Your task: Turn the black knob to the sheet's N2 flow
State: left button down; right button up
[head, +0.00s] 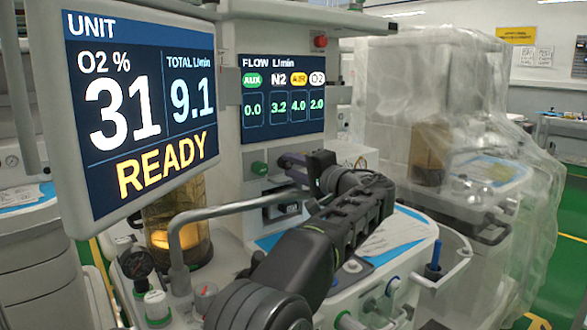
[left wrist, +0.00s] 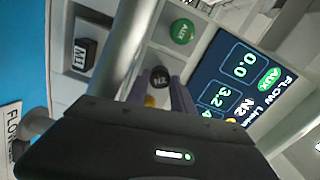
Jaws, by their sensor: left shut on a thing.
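The black knob (left wrist: 160,77), marked N2, shows in the left wrist view between the purple-grey fingers of my left gripper (left wrist: 174,92). In the head view this gripper (head: 287,168) reaches the panel below the flow screen and is shut on the knob; fingers and wrist hide the knob there. The flow screen (head: 283,97) reads AUX 0.0, N2 3.2, AIR 4.0 and O2 2.0. A sheet headed FLOW (left wrist: 12,132) shows partly at the left wrist view's edge; its N2 value is not readable. My right gripper is out of view.
The green AUX knob (head: 259,168) sits just left of the fingers. A grey rail (head: 225,209) runs in front of the panel. The large screen (head: 140,105) reads 31, 9.1 and READY. A plastic-draped cart (head: 440,130) stands at right.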

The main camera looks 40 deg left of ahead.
pick_arm(q)
jog(key=c, duration=1.1)
grip_release()
